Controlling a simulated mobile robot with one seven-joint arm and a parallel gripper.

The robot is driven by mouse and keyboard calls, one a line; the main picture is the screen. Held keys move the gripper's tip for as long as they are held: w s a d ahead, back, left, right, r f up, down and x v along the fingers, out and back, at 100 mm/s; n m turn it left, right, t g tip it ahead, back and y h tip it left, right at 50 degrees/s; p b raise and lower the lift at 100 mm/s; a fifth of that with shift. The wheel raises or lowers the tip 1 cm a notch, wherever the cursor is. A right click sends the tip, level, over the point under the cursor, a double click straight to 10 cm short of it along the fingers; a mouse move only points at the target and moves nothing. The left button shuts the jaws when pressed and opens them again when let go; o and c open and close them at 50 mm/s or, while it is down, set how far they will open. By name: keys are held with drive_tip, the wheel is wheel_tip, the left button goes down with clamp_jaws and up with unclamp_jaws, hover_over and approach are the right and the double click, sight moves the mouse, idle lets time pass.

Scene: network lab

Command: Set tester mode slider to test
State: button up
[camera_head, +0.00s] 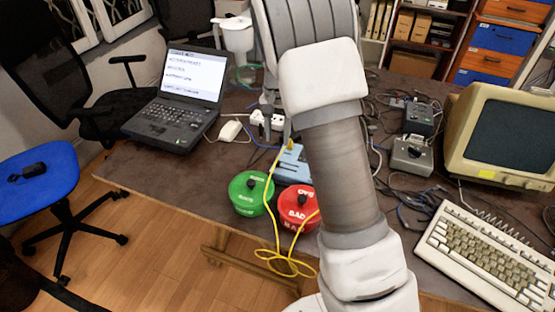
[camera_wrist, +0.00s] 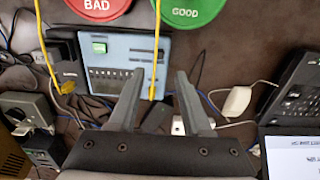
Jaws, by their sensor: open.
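The tester appears to be the light-blue box (camera_wrist: 125,52) on the table. It has a small green part (camera_wrist: 100,47) and a dark strip with a row of small marks; which part is the mode slider, and its setting, I cannot tell. In the head view the blue box (camera_head: 290,163) is partly hidden behind my arm. My gripper (camera_wrist: 160,73) is open and empty, its fingers reaching over the box's lower edge in the wrist view. A yellow cable (camera_wrist: 155,50) crosses the box and passes between the fingertips in the picture. In the head view my gripper is mostly hidden by the arm.
A green GOOD container (camera_head: 251,194) and a red BAD container (camera_head: 297,208) stand at the table's front edge, with yellow cable looping past. A laptop (camera_head: 180,100) is left; a keyboard (camera_head: 490,255) and monitor (camera_head: 500,135) are right. Cables and small devices crowd the table.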

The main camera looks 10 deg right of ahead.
sight(278, 161)
wheel_tip(278, 161, down, 9)
drive_tip(key=shift+f+b, duration=0.1)
drive_tip(key=shift+b, duration=0.45)
clamp_jaws()
idle(1.1)
